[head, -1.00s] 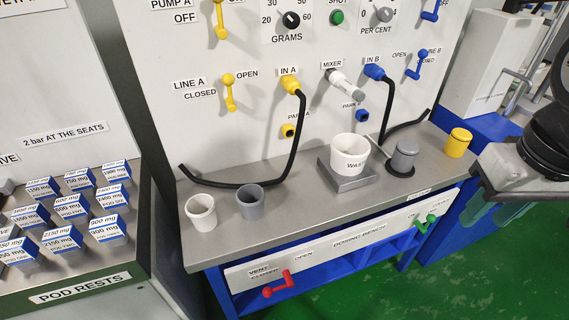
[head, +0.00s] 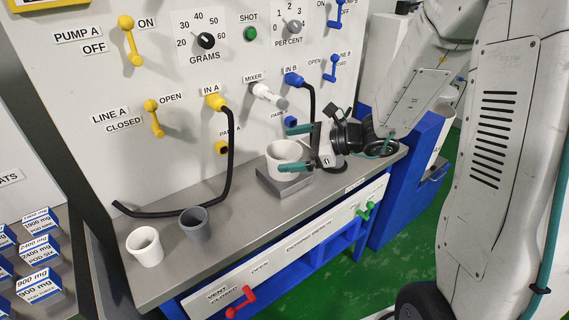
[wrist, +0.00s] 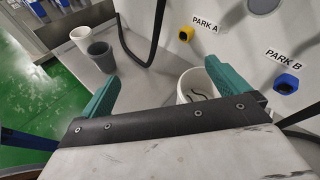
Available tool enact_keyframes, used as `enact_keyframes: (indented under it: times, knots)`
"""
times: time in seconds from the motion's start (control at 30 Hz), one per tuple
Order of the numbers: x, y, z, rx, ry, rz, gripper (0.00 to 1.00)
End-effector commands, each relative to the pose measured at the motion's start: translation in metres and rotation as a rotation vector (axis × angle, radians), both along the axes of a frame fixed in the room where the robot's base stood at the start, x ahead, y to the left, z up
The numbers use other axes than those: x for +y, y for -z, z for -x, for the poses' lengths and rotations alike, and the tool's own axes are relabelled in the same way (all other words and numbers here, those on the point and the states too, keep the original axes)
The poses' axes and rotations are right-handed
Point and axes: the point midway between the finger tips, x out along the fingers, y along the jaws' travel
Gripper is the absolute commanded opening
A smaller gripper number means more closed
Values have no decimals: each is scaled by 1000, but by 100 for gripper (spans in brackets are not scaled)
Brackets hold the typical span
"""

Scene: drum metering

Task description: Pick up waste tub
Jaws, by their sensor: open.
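The waste tub (head: 284,158) is a white round tub on a low grey metal block on the bench. My gripper (head: 296,146) is open at the tub, with its teal fingers apart; one finger shows in front of the tub and the other behind its far rim. In the wrist view the tub (wrist: 190,88) stands between the fingers, towards the right one, and dark curved marks show inside it. Its lower part is hidden by my gripper (wrist: 158,82). I cannot tell whether a finger touches it.
A white cup (head: 145,247) and a grey cup (head: 195,223) stand at the bench's left. A black hose (head: 229,150) hangs from IN A and lies along the bench back. The panel (head: 190,60) with valves rises behind. A red handle (head: 243,301) juts from the bench front.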

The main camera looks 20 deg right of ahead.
Motion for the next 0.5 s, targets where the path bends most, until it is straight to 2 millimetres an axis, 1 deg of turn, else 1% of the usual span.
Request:
enact_keyframes:
  times: [0.03, 0.1, 0.23, 0.33, 0.5]
  knots:
    - [-14, 17, -13, 47, 90, -49, 100]
    - [-31, 34, -28, 89, 194, -103, 100]
    - [-52, 54, -43, 139, 321, -164, 100]
    - [-57, 63, -50, 154, 362, -183, 100]
    - [-46, 69, -64, 157, 368, -187, 100]
